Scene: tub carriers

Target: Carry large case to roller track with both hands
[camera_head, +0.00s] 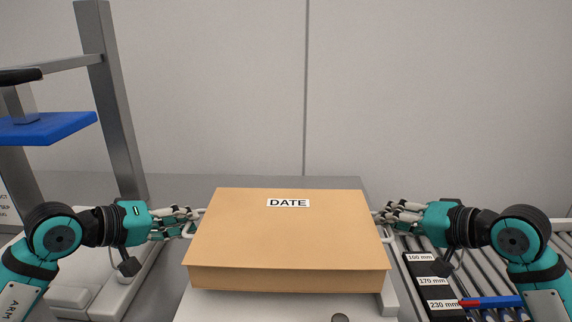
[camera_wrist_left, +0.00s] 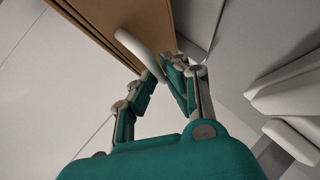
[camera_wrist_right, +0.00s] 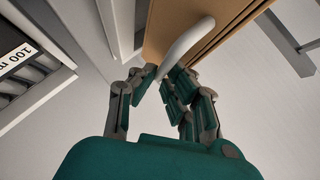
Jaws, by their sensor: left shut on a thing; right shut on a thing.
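The large case (camera_head: 286,240) is a tan box with a white label reading DATE on its top. It looks level in the middle of the head view, in front of me. It has a pale handle on each side. My left gripper (camera_head: 190,220) is shut on the left handle (camera_wrist_left: 138,50) at the case's left side. My right gripper (camera_head: 382,220) is shut on the right handle (camera_wrist_right: 185,45) at its right side. The roller track (camera_head: 485,262) lies at the right, partly behind my right arm. Whether the case touches the pale surface below cannot be told.
A pale surface (camera_head: 225,308) lies under the case. A dark panel (camera_head: 425,268) with 100 mm, 170 mm and 230 mm labels and a red-and-blue bar (camera_head: 495,301) are by the rollers. A grey post frame (camera_head: 112,100) with a blue plate (camera_head: 50,128) stands left.

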